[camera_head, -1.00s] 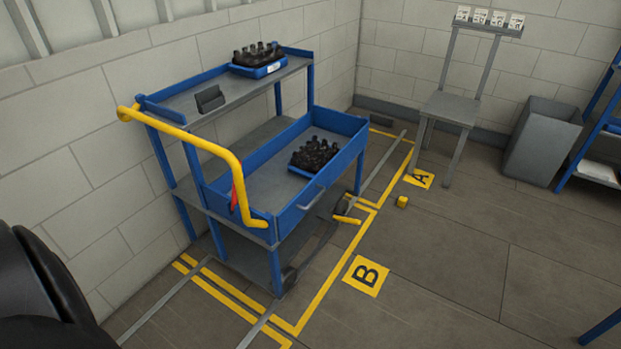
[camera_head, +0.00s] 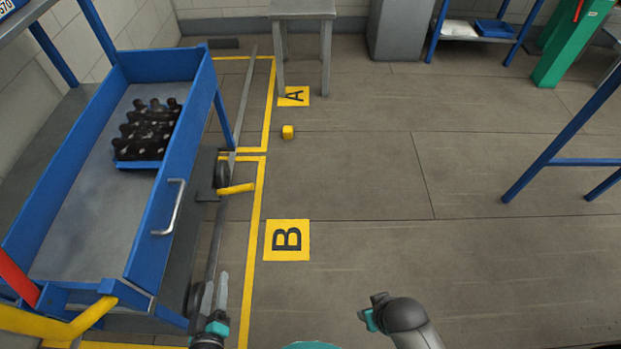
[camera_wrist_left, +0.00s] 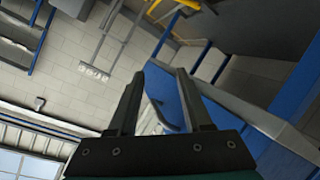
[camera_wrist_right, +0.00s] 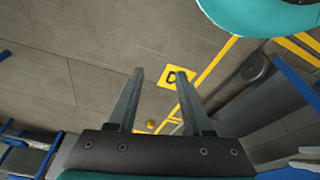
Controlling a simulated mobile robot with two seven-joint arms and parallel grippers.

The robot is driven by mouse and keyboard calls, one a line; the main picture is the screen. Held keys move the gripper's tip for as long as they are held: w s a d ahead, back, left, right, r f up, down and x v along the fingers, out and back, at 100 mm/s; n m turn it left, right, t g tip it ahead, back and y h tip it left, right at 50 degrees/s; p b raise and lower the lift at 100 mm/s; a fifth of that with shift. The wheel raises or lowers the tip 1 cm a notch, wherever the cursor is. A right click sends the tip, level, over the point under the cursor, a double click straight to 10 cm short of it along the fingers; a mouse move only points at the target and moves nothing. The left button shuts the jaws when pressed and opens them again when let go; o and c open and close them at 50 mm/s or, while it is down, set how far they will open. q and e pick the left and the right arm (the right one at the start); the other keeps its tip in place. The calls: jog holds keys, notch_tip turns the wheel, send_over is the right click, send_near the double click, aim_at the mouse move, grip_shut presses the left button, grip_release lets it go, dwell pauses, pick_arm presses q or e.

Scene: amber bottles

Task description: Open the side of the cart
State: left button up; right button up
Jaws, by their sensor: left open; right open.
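The cart has a blue-walled upper tray (camera_head: 100,212) at the left of the head view. Its near side panel (camera_head: 160,238) stands upright and carries a silver bar handle (camera_head: 172,207). My left gripper (camera_head: 215,280) is open and empty, below the handle in the picture and just right of the cart. The left wrist view shows its spread fingers (camera_wrist_left: 160,73), with the blue panel (camera_wrist_left: 190,105) behind them. My right gripper (camera_wrist_right: 159,72) is open and empty over the floor in its own wrist view. Its fingers are not clear in the head view.
A crate of dark bottles (camera_head: 148,130) sits in the tray. A yellow push bar (camera_head: 70,325) is at the cart's near end. A yellow pedal (camera_head: 236,189) juts out low. A grey stool (camera_head: 303,10) stands at the back. Floor by mark B (camera_head: 287,240) is clear.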

pick_arm(q)
jog(key=w+a+r+n+t+y+b, duration=0.1)
jog(key=w+a+n+t+y+b, duration=0.1)
jog(key=w+n+t+b, duration=0.15)
jog(key=n+t+y+b, duration=0.2)
jog(key=n+y+b, duration=0.1)
jog(key=b, duration=0.1)
send_near(175, 204)
jog(key=b+x, duration=0.1)
jog(key=x, duration=0.1)
jog(key=b+x, duration=0.1)
jog(key=x, duration=0.2)
jog(key=b+x, duration=0.1)
jog(key=x, duration=0.1)
jog(key=shift+w+a+f, duration=0.1)
jog(key=shift+w+f, duration=0.15)
jog(key=shift+f, duration=0.1)
jog(key=shift+b+x, duration=0.3)
jog(key=shift+x, duration=0.95)
pick_arm(e)
jog(key=w+a+r+t, duration=0.2)
jog(key=w+r+t, duration=0.1)
jog(key=r, duration=0.5)
jog(key=shift+w+r+y, duration=0.15)
jog(key=shift+w+y, duration=0.25)
jog(key=shift+w, duration=0.35)
pick_arm(q)
grip_shut()
